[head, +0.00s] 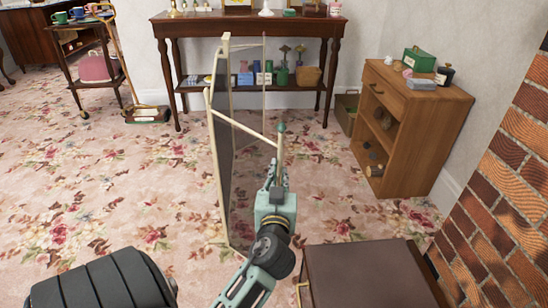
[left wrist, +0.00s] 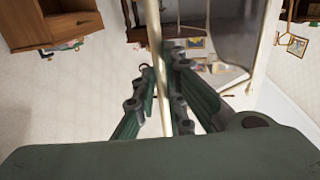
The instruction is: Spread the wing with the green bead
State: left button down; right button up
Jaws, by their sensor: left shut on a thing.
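A folding screen with a cream frame and dark mesh stands on the carpet; its main panel (head: 222,130) shows nearly edge-on. The near wing (head: 243,127) angles right from it and ends in a post with a green bead (head: 281,128) on top. A far wing (head: 246,46) also points right. My left gripper (head: 272,178) is at the near wing's post, below the bead. In the left wrist view the pale post (left wrist: 155,50) runs between the fingers of the gripper (left wrist: 162,85), which is shut on it. My right gripper is not in view.
A dark table (head: 255,20) stands behind. A brown-topped piece (head: 365,275) and a black ribbed object (head: 105,282) are in front. Carpet (head: 330,205) is clear between screen and cabinet.

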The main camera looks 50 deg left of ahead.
pick_arm(q)
jog(key=c, duration=1.8)
grip_release()
jog(key=shift+v, duration=3.7)
jog(key=shift+r, duration=0.15)
